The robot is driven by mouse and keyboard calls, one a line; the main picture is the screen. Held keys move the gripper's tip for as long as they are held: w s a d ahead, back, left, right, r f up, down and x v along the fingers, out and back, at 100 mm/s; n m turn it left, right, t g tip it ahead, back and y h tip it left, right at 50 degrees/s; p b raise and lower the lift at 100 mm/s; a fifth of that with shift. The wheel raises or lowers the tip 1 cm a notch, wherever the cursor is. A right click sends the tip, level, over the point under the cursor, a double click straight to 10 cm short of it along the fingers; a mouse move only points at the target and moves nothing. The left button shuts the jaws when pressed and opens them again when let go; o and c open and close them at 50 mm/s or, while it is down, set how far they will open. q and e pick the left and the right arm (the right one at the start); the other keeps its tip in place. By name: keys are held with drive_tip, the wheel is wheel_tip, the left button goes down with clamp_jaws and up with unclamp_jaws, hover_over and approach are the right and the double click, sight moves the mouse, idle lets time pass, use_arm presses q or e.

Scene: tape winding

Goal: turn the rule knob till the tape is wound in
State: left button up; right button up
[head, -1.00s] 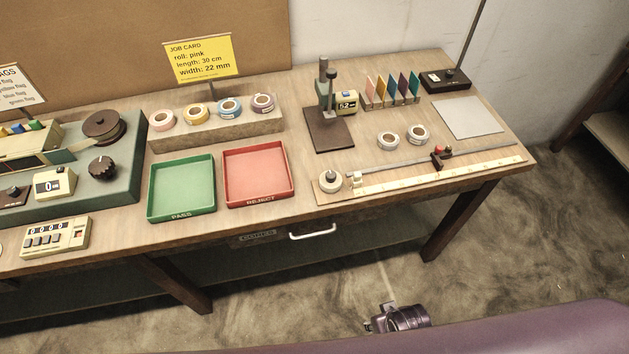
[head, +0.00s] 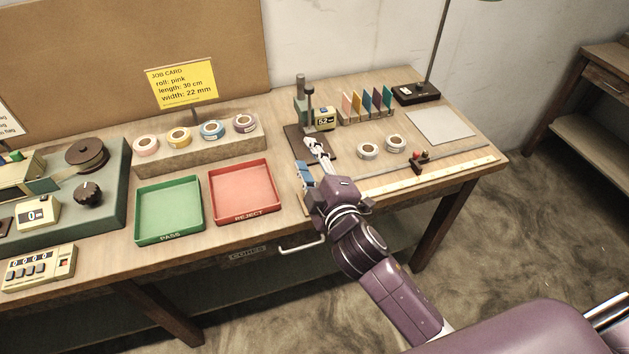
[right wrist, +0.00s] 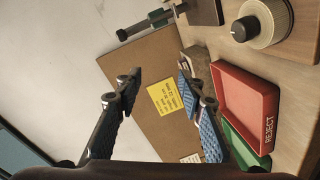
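My right gripper (head: 311,160) reaches over the front edge of the bench at the left end of the rule. In the right wrist view its blue-padded fingers (right wrist: 161,85) stand wide apart with nothing between them. The rule knob, a cream and brass disc with a small dark grip (right wrist: 266,22), shows at the upper right of that view, apart from the fingers. In the head view the knob is hidden by my gripper. The rule (head: 440,172) runs right from there with a slider with red on it (head: 419,160). I cannot make out any tape. My left gripper is out of view.
The red reject tray (head: 245,192) lies just left of my gripper, with the green pass tray (head: 169,208) beyond. A press (head: 306,110) stands behind my gripper. Two white rolls (head: 368,151) lie behind the rule. A drawer handle (head: 303,246) juts below the bench edge.

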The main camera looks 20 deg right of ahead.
drive_tip(key=w+a+r+n+t+y, duration=0.2)
drive_tip(key=a+r+n+y, duration=0.8)
drive_tip(key=a+r+n, duration=0.45)
drive_tip(key=s+a+r+n+g+y, duration=0.25)
drive_tip(key=a+n+g+y, duration=0.4)
drive_tip(key=n, duration=0.65)
drive_tip(key=n+g+h, duration=1.2)
drive_tip(key=n+h, duration=0.6)
drive_tip(key=n, duration=0.4)
hover_over(316, 184)
drive_tip(key=shift+y, duration=0.25)
wheel_tip(316, 184, down, 18)
drive_tip(key=shift+a+f, duration=0.15)
drive_tip(key=shift+f, duration=0.05)
drive_tip(key=shift+d+f, duration=0.15)
drive_tip(key=shift+d, duration=0.1)
wheel_tip(316, 184, down, 6)
drive_tip(key=shift+p, duration=0.85)
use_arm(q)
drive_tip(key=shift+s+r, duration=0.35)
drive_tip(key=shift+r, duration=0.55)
use_arm(e)
drive_tip(key=shift+f, duration=0.7)
